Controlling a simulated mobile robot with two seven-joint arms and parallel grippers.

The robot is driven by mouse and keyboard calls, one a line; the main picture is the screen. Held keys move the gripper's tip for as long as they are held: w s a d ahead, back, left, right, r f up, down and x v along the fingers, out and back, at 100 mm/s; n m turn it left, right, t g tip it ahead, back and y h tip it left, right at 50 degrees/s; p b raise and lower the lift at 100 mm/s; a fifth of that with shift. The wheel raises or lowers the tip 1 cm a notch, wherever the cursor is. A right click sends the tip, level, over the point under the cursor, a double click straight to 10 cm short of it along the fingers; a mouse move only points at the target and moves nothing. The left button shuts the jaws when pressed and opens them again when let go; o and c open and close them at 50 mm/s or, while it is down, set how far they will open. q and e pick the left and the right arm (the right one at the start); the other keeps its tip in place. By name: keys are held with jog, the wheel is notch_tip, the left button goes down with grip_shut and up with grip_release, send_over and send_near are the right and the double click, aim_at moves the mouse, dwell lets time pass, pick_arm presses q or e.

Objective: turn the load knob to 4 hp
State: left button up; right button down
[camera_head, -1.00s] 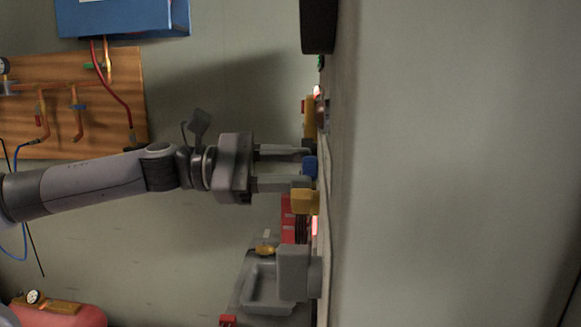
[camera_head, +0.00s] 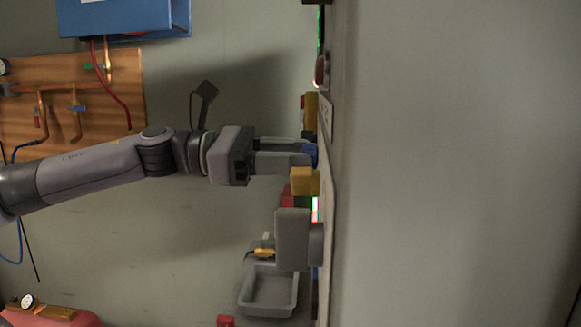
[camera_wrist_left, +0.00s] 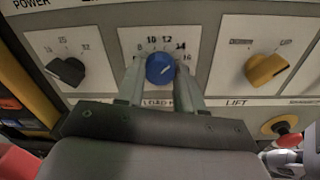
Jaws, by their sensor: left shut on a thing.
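The blue load knob (camera_wrist_left: 159,68) is on the light panel in the left wrist view, above a partly hidden label reading "LOAD H". Numbers 8, 10, 12, 14 and 16 run around it. I cannot tell clearly which number its pointer faces. My left gripper (camera_wrist_left: 161,82) is shut on the knob, with one finger on each side. In the head view the left gripper (camera_head: 312,157) reaches the panel from the left, and the blue knob (camera_head: 311,151) shows only as a sliver at its fingertips. My right gripper is in neither view.
A black knob (camera_wrist_left: 66,72) is left of the load knob and a yellow lift knob (camera_wrist_left: 266,69) right of it. A red button (camera_wrist_left: 288,140) is at the lower right. In the head view a grey box (camera_head: 292,239) juts from the panel below my gripper, near a grey tray (camera_head: 268,310).

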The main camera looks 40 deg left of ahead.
pick_arm(q)
jog(key=n+p, duration=0.1)
jog(key=n, duration=1.3)
jog(key=n+g+h+p, duration=0.1)
jog(key=n+p, duration=0.1)
jog(key=n, duration=1.3)
jog(key=shift+w+a, duration=0.1)
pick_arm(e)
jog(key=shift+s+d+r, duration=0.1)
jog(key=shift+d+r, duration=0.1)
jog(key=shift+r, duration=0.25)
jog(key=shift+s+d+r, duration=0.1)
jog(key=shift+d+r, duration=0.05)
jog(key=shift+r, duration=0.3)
pick_arm(q)
jog(key=o, duration=1)
jog(key=shift+o, duration=0.2)
